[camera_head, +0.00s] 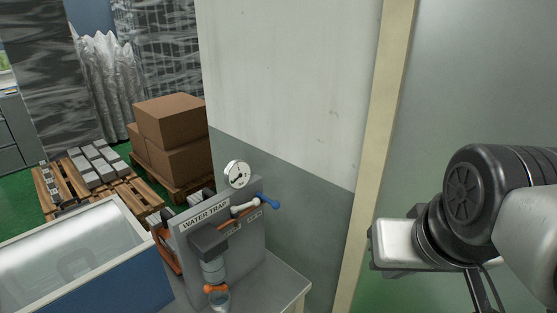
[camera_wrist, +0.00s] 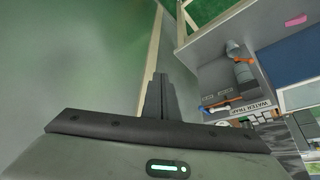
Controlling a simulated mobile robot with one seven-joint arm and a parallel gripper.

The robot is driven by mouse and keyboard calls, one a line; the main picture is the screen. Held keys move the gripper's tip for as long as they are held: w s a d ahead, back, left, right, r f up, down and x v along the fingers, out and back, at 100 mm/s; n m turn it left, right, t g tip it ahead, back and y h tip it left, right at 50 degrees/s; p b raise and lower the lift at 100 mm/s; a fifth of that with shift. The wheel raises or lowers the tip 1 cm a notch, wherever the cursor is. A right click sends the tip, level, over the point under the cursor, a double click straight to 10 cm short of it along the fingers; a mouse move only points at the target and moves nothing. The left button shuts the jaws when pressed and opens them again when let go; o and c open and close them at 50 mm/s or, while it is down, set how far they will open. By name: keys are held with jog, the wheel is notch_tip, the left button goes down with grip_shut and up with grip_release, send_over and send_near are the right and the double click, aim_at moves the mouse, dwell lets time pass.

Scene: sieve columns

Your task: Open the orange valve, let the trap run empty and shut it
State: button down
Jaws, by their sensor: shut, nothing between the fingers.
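The water trap unit (camera_head: 205,222) stands on a grey bench in the head view, with a dark filter head and a clear bowl (camera_head: 213,270) below it. The small orange valve (camera_head: 216,289) sits at the bottom of the bowl, above a clear cup (camera_head: 219,301). In the wrist view the unit (camera_wrist: 238,106) appears turned over at the right, with the orange valve (camera_wrist: 243,59) near its bowl. My gripper (camera_wrist: 160,76) is shut and empty, well apart from the unit. In the head view its fingers are hard to make out. The water level cannot be read.
A round gauge (camera_head: 237,174) and a blue-handled lever (camera_head: 268,201) are on the unit's top right. A blue-sided case (camera_head: 110,268) stands left of it. A wall with a pale post (camera_head: 374,150) rises behind. A pink item (camera_wrist: 296,20) lies on the bench.

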jog(key=w+a+f+n+g+y+b, duration=0.1)
jog(key=w+a+f+n+g+b, duration=0.15)
jog(key=a+f, duration=0.2)
jog(key=w+a+f+n+g+b, duration=0.1)
jog(key=w+a+f+n+g, duration=0.1)
jog(key=w+a+f, duration=0.3)
jog(key=w+a+f+n+y+b, duration=0.2)
jog(key=w+a+f+b, duration=0.1)
jog(key=a, duration=0.6)
jog(key=w+a+f+n+y+b, duration=0.2)
jog(key=w+a+f, duration=0.1)
jog(key=a, duration=0.7)
jog(key=shift+w+n+g+y+b, duration=0.2)
jog(key=shift+n+g+y+b, duration=0.15)
jog(key=shift+y+b, duration=0.05)
jog(key=b, duration=0.1)
send_near(215, 287)
jog(key=x, duration=0.5)
jog(key=shift+s+a+r, duration=0.1)
jog(key=shift+a+r, duration=0.1)
jog(key=shift+a, duration=0.2)
